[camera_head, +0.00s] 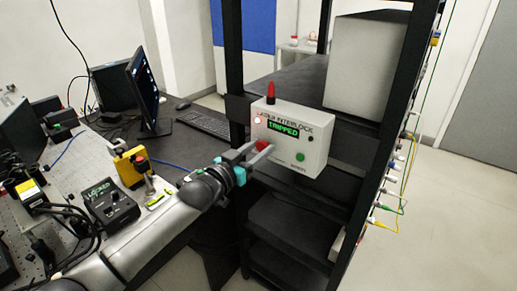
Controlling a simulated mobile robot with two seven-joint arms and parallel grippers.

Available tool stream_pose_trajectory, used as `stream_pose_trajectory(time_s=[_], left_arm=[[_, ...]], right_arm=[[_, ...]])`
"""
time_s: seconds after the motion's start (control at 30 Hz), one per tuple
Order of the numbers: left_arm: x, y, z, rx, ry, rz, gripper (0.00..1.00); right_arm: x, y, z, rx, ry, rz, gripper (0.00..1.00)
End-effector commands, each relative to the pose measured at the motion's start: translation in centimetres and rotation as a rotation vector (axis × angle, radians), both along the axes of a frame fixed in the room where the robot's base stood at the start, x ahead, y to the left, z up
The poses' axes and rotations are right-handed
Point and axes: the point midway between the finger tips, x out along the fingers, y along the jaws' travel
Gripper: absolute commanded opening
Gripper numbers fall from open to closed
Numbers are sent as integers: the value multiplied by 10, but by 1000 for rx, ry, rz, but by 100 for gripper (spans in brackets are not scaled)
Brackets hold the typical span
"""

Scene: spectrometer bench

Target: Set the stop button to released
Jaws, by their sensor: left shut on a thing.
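The stop button (263,145) is a red knob on the front of a white box labelled LASER INTERLOCK (318,131). The box's green display (283,129) reads TRIPPED, and a small red light (257,120) glows at its upper left. A green button (300,157) sits at the lower right of the front. My left gripper (256,153) reaches in from the left and is shut on the red stop button; its fingers partly hide the button. My right gripper is not in view.
The box is fixed to a black rack (235,110) with shelves below. Left of it is a bench with a monitor (143,84), a keyboard (204,124), a yellow device (131,167) and a black box showing LOCKED (108,203). Cables hang on the rack's right side.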

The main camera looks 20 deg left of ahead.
Motion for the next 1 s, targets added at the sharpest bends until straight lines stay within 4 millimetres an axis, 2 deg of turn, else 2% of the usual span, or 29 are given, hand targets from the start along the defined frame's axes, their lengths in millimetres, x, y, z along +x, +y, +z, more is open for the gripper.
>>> stream_pose_trajectory(time_s=[0.3, 0.57, 0.83, 0.87, 1.0], left_arm=[[-1, 0, 0, 0, 1, 0, 0], [-9, 3, 1, 1, 4, 0, 0], [-10, 3, -2, 1, 4, 0, 0], [-10, 3, -2, 1, 4, 0, 50], [-10, 4, -2, 1, 3, 0, 66]], right_arm=[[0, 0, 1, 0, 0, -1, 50], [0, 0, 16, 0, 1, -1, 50], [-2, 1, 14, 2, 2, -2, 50], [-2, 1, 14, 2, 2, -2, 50], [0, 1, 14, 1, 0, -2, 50]])
